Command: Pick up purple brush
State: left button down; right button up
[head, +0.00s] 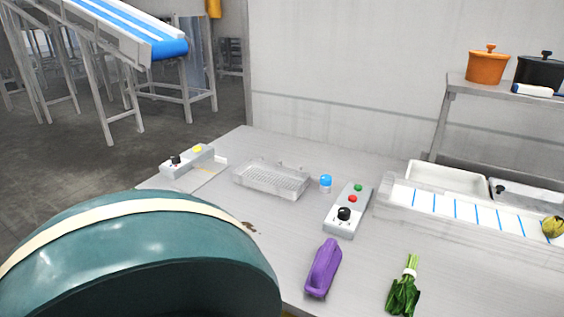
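The purple brush (323,268) lies on the grey worktop near its front edge, right of the picture's middle. Its long side points away from me. Nothing touches it. Neither of my grippers shows in the head view, so I cannot see their state. A large dark teal rounded shape with a cream band (150,240) fills the lower left and hides the worktop's left front part.
Right of the brush lies a bunch of greens (404,292). Behind it stand a control box (348,209), a blue-capped jar (326,184) and a clear basket (271,180). The worktop between brush and basket is mostly clear.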

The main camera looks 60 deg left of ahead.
aim_at(329, 256)
jog(key=u, duration=1.5)
